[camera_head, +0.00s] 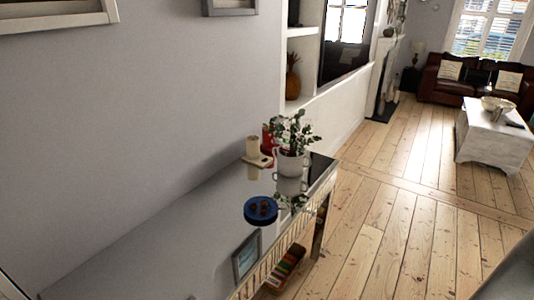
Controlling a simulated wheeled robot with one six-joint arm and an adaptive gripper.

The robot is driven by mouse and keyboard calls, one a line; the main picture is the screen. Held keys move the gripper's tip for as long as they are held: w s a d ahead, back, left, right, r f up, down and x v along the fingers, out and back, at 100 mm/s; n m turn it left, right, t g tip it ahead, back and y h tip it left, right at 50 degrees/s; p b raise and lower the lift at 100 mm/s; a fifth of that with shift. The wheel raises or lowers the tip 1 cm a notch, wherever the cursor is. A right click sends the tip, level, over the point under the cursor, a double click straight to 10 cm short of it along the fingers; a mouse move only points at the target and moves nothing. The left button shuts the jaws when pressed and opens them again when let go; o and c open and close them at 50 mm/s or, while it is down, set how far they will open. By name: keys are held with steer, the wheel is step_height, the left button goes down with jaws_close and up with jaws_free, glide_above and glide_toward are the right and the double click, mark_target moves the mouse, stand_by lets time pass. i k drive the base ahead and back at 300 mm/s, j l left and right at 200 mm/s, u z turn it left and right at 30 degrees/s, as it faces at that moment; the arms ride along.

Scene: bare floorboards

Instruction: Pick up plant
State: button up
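The plant (295,132) has green leafy stems and stands upright in a white pot (291,163). It sits near the far right end of a shiny, mirror-topped console table (190,235) against the grey wall. The pot's reflection shows in the table top below it. My gripper is not in view. A smooth grey shape at the bottom right corner is cut off, and I cannot tell what it is.
A blue dish (261,210) with dark round items lies in front of the plant. A candle (252,147) and a red object (268,138) stand close behind it. Wooden floor (400,225) is open right of the table. A white coffee table (490,135) and brown sofa (455,85) stand farther off.

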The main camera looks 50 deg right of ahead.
mark_target(291, 158)
steer(key=k+l+z, duration=0.15)
steer(key=l+z, duration=0.2)
steer(key=l, duration=0.45)
steer(key=k+l+z, duration=0.1)
steer(key=l+z, duration=0.25)
steer(key=l, duration=0.5)
